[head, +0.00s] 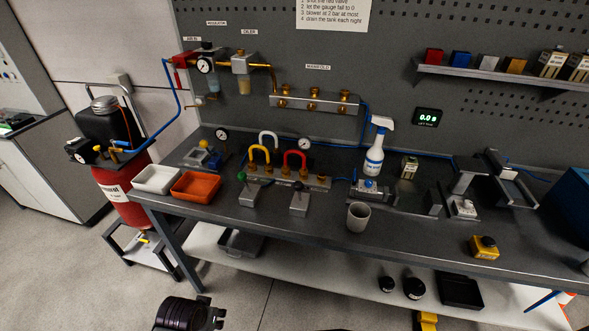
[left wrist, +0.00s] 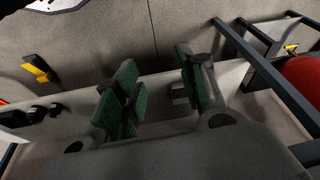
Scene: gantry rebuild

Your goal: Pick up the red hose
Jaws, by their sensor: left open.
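The red hose (head: 295,158) is a short U-shaped loop standing on the bench, its ends down at a row of brass fittings. A similar yellow hose (head: 259,154) stands to its left and a white one (head: 268,136) behind. My left gripper (head: 217,318) is low at the bottom of the head view, in front of the bench and well away from the red hose. In the left wrist view, its green-padded fingers (left wrist: 157,92) are apart with nothing between them. The red hose does not show there. My right gripper is not in view.
White (head: 157,179) and orange (head: 196,186) trays stand at the bench's left. A grey cup (head: 359,217) and spray bottle (head: 376,150) stand right of the hoses. The bench (head: 310,229) has clear front space. A red tank (head: 121,196) stands left.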

